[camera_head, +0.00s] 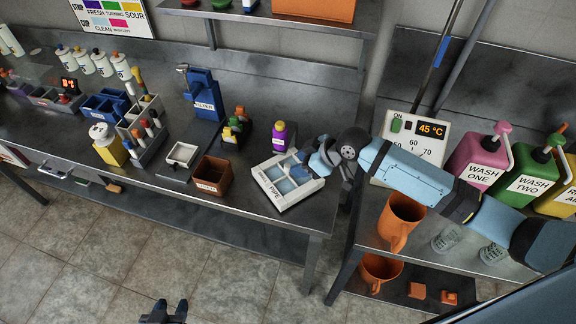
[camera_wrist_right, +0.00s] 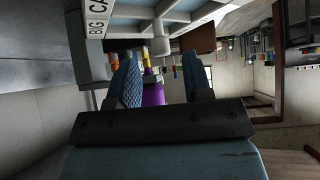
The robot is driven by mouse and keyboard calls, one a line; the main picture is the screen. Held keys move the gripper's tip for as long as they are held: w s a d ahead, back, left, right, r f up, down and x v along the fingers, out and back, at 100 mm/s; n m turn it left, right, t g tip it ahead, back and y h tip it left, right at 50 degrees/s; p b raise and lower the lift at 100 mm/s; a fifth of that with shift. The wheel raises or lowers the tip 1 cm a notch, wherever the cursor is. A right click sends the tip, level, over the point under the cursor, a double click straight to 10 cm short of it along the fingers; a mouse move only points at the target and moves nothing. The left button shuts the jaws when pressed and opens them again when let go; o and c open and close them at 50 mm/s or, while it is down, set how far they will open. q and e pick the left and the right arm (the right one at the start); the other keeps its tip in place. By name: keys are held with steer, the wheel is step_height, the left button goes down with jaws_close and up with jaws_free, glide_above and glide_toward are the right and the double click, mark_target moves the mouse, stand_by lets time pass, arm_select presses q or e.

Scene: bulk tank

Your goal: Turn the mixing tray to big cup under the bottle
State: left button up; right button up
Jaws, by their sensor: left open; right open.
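A white tray with blue-grey compartments (camera_head: 272,199), which looks like the mixing tray, sits near the bench's right front corner. Its front label reads "PIPE"; another side, partly cut off in the right wrist view (camera_wrist_right: 97,18), reads "BIG CA". A purple bottle (camera_head: 280,137) stands just behind it and also shows between my fingers in the wrist view (camera_wrist_right: 153,93). My right gripper (camera_head: 312,160) is open at the tray's right back corner. A pale knob under the tray (camera_wrist_right: 161,46) lies ahead of its fingers (camera_wrist_right: 163,80). My left gripper (camera_head: 165,314) is open and empty, low over the floor.
A brown box (camera_head: 212,177) and a small white tray (camera_head: 182,155) stand left of the mixing tray. A blue filter unit (camera_head: 203,95) and small coloured bottles (camera_head: 235,125) stand behind. The temperature panel (camera_head: 412,145) and wash jugs (camera_head: 480,160) are at right.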

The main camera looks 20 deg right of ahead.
mark_target(288, 173)
steer(key=x, duration=0.5)
steer(key=shift+w+a+f, duration=0.1)
steer(key=shift+f, duration=0.1)
jaws_close()
